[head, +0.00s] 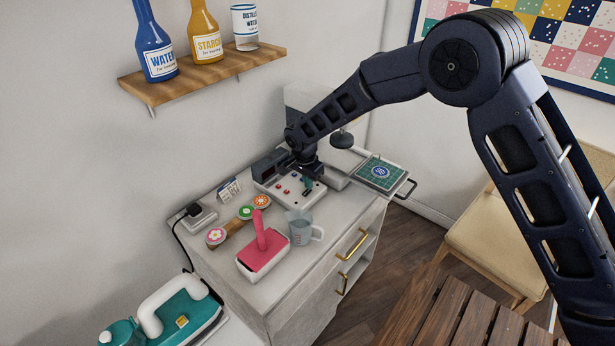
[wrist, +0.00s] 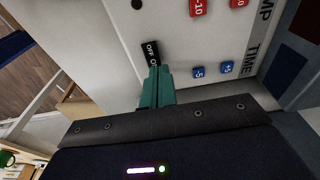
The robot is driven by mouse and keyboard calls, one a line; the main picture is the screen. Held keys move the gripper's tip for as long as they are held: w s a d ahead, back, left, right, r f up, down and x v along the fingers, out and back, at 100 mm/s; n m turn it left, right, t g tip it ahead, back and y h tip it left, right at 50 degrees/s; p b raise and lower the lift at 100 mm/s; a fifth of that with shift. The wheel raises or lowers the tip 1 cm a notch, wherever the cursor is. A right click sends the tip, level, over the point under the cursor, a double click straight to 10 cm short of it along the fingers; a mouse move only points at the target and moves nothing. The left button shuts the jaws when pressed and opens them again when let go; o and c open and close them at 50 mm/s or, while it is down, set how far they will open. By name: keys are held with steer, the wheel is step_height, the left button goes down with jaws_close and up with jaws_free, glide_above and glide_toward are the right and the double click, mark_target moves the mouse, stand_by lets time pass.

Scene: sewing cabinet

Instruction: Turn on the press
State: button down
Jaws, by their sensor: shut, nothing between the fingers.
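The press's white control panel (head: 272,186) sits on the cabinet top, with red and blue buttons. In the wrist view the panel (wrist: 170,18) shows a black switch (wrist: 150,49) marked OFF, with a second marking partly hidden by my fingertips. My gripper (wrist: 158,70) is shut and empty, its teal fingers at the lower end of the switch. I cannot tell whether they touch it or which way it is set. In the head view my gripper (head: 308,184) is over the panel's right part, and the arm hides some of the press.
A green patterned mat (head: 378,172) lies on a handled tray at the cabinet's right. A teal iron (head: 180,315) is at lower left. A shelf (head: 205,77) holds bottles.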

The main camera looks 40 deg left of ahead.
stand_by(0.4)
steer(key=shift+w+f+g, duration=0.15)
steer(key=shift+f+g, duration=0.1)
steer(key=shift+g, duration=0.05)
steer(key=shift+s+r, duration=0.25)
steer(key=shift+s, duration=0.6)
step_height(320, 180, up, 14)
steer(key=w, duration=0.2)
stand_by(0.5)
stand_by(0.4)
